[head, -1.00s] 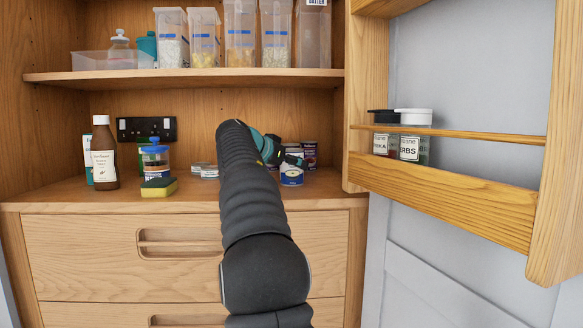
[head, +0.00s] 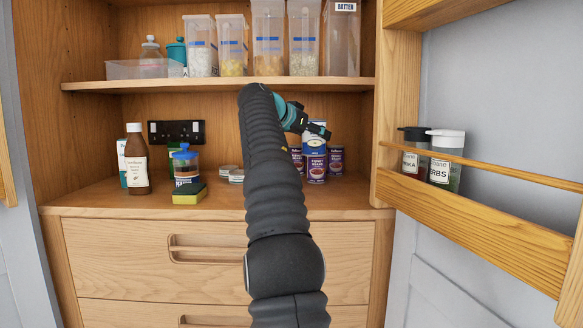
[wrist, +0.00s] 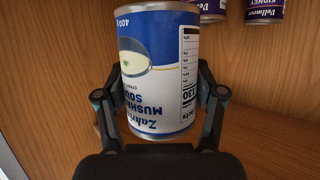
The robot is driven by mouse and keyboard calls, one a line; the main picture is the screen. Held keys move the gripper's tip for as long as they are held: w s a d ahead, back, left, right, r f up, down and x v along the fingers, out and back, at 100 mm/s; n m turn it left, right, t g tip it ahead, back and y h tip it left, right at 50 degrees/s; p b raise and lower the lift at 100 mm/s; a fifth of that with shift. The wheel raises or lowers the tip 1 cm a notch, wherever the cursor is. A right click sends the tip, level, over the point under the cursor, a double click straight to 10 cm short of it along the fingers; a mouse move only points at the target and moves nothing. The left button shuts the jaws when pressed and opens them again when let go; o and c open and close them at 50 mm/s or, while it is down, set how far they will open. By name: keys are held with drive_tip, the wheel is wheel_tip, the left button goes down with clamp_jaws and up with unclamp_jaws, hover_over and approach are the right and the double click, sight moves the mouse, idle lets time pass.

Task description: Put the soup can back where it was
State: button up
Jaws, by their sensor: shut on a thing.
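The soup can (wrist: 158,75) has a blue and white mushroom soup label. In the wrist view it stands between the two fingers of my gripper (wrist: 160,110), which is shut on it. In the head view the soup can (head: 314,136) is held up in front of the purple kidney bean cans, at the right of the lower shelf. My gripper (head: 314,131) partly covers it there. One kidney bean can (head: 316,170) shows directly below the soup can in the picture.
Another purple can (head: 336,159) stands at the right. Flat tins (head: 228,172), a sponge (head: 189,194), a blue-lidded jar (head: 185,165) and a brown bottle (head: 136,160) stand left. The upper shelf (head: 220,84) is above. The door rack (head: 470,219) holds spice jars.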

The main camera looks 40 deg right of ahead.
drive_tip(key=s+a+b, duration=0.1)
drive_tip(key=s+a, duration=0.2)
drive_tip(key=a, duration=0.6)
drive_tip(key=shift+w+a+f+b, duration=0.2)
drive_tip(key=shift+w+a+f, duration=0.9)
drive_tip(key=shift+w+f, duration=0.5)
drive_tip(key=shift+w+a+f+b, duration=0.2)
drive_tip(key=shift+w+a+f, duration=0.9)
drive_tip(key=shift+w+f, duration=0.55)
drive_tip(key=shift+w+a+f+b, duration=0.2)
drive_tip(key=shift+w+a+f, duration=1)
drive_tip(key=shift+f, duration=0.65)
drive_tip(key=shift+w+d, duration=0.1)
drive_tip(key=shift+f, duration=0.15)
drive_tip(key=o, duration=1.5)
drive_tip(key=shift+c, duration=0.2)
